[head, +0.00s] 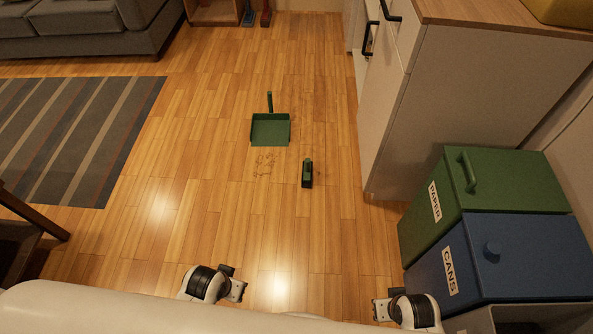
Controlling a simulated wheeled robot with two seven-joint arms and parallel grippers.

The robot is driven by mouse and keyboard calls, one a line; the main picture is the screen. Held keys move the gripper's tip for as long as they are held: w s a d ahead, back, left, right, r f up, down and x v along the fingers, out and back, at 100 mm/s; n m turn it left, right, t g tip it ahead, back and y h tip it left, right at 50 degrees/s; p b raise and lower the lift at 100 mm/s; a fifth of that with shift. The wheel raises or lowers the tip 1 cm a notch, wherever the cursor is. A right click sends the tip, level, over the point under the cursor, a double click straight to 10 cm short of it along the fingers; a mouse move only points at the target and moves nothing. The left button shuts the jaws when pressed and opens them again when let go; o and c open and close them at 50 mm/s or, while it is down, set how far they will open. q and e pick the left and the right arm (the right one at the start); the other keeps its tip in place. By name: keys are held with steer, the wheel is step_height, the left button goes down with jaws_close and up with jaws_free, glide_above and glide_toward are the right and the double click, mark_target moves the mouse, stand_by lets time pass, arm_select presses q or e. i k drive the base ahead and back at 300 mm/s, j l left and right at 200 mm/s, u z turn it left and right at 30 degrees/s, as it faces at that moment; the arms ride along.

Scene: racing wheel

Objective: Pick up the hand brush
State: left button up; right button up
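The hand brush (307,174) is a small, dark green and black thing lying on the wooden floor near the middle of the head view. Its narrow end points away from me. A green dustpan (270,128) with an upright handle lies beyond it to the left. My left gripper (238,288) is low in the view, nearer to me and left of the brush. My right gripper (381,309) is at the bottom edge, right of the brush. Both are well apart from the brush. Their fingers cannot be made out clearly.
Scattered debris (264,164) lies left of the brush. A striped rug (75,140) lies at the left. The floor between me and the brush is clear.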

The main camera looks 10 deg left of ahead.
mark_target(306, 165)
steer(key=i+j+z, duration=0.25)
steer(key=i, duration=0.25)
steer(key=i+j+z, duration=0.25)
steer(key=i+j, duration=0.15)
steer(key=i, duration=0.1)
